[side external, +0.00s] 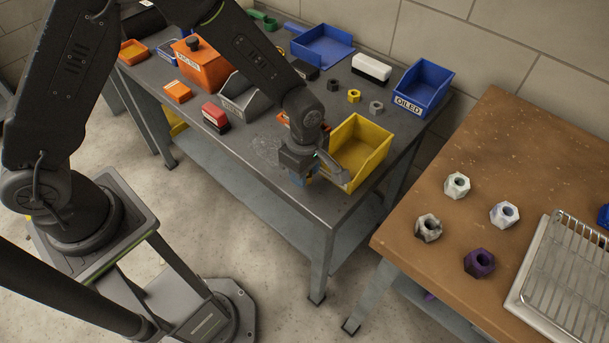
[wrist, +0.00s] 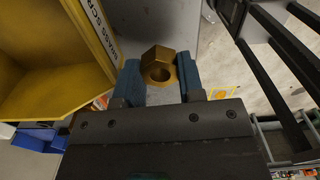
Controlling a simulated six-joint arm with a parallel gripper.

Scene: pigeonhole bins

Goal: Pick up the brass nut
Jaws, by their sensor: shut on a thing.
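The brass nut (wrist: 157,66) is a gold-coloured hex nut with a round hole. In the wrist view it sits between the two blue fingers of my gripper (wrist: 159,80), which is shut on it. In the side view my gripper (side external: 303,178) hangs at the front edge of the grey bench, just left of the yellow bin. The nut is hidden there. The yellow bin (side external: 368,163) is open-topped; in the wrist view it fills the left side (wrist: 52,82), with a label partly reading "BRASS SCR".
A brown table (side external: 430,180) with several nuts and a wire rack stands at right.

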